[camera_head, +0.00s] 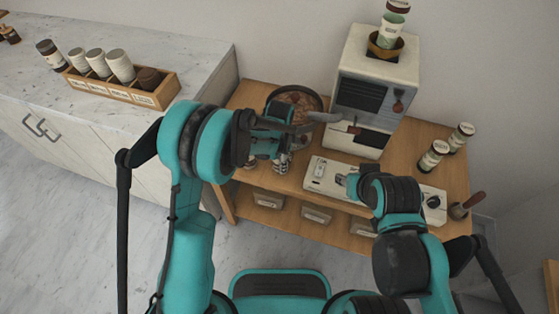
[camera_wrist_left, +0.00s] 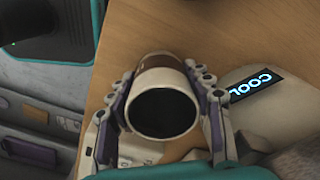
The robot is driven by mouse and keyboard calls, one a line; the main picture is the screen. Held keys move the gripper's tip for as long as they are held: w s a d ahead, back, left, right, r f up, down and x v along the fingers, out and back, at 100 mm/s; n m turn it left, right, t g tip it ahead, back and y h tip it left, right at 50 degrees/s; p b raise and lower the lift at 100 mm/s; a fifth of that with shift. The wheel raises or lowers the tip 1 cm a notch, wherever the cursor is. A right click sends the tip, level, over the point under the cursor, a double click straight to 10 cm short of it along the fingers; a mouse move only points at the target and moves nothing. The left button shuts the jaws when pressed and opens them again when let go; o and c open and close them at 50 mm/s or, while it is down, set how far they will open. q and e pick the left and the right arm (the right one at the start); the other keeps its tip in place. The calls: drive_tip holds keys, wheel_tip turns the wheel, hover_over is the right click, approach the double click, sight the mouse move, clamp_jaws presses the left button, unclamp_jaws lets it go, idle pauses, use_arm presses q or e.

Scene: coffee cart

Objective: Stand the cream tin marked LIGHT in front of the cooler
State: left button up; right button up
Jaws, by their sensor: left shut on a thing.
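A cream tin (camera_wrist_left: 163,78) with a brown band sits between the fingers of my left gripper (camera_wrist_left: 160,98), which is shut on it. Its open, dark mouth faces the wrist camera; no LIGHT marking can be read. The cooler (camera_wrist_left: 283,112), with a lit COOL display, is just right of the tin in the wrist view. In the head view the cooler (camera_head: 309,98) is a round pan of brown beans, partly covered by my left arm. My left gripper (camera_head: 266,162) is low at the cart's front edge there. My right gripper (camera_head: 350,184) is over the white panel, its fingers unclear.
The wooden cart (camera_head: 246,96) also carries a white roaster (camera_head: 372,60) with a cup on top, a white control panel (camera_head: 318,174) and two tins (camera_head: 433,156) at right. A wooden rack (camera_head: 110,92) of tins stands on the marble counter (camera_head: 170,45) at left.

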use_arm(q)
drive_tip(key=shift+f, duration=0.2)
drive_tip(key=o, duration=1.4)
drive_tip(key=shift+r, duration=0.1)
